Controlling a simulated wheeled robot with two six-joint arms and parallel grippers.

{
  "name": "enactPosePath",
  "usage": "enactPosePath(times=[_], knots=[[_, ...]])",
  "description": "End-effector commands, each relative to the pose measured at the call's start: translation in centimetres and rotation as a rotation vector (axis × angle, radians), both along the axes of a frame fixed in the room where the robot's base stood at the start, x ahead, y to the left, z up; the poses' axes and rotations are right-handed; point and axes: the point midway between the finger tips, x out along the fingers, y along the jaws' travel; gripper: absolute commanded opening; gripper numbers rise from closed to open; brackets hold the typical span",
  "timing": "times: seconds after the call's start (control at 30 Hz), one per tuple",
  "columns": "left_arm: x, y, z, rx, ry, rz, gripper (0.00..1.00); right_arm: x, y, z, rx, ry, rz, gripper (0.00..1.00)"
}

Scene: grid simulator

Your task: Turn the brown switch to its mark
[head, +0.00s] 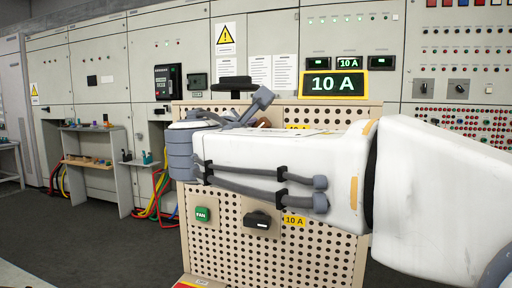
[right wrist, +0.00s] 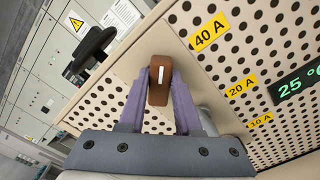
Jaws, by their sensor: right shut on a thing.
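The brown switch (right wrist: 158,88) shows in the right wrist view as a brown knob with a white line on its face. The two purple fingers of my right gripper (right wrist: 159,80) are closed on its sides. In the head view my right arm hides most of it; only a bit of brown (head: 264,122) shows above the arm. Yellow marks reading 40 A (right wrist: 209,31), 20 A (right wrist: 241,86) and 10 A (right wrist: 260,121) are on the perforated panel beside it. A yellow-framed sign (head: 334,84) reads 10 A. My left gripper is not in view.
Lower on the panel (head: 270,266) are a green FAN button (head: 202,214) and a black switch (head: 257,220). A green display (right wrist: 298,82) reads 25 °C. Grey cabinets stand behind.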

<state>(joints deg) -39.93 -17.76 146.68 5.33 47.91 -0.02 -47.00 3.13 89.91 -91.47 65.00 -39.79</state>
Motion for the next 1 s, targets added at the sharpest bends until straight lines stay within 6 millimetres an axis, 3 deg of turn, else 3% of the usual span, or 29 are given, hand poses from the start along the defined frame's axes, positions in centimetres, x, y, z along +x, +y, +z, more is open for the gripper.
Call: enactPosePath(times=[0.03,0.4,1.0], knots=[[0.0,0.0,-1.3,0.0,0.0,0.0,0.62,0.0,0.0,-0.7,0.045,-0.014,0.001,0.0],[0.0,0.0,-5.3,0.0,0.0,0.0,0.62,0.0,-0.1,-0.8,0.373,-0.119,0.0,0.0],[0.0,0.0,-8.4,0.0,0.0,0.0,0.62,0.0,-0.1,-0.7,0.692,-0.221,-0.002,0.0]])
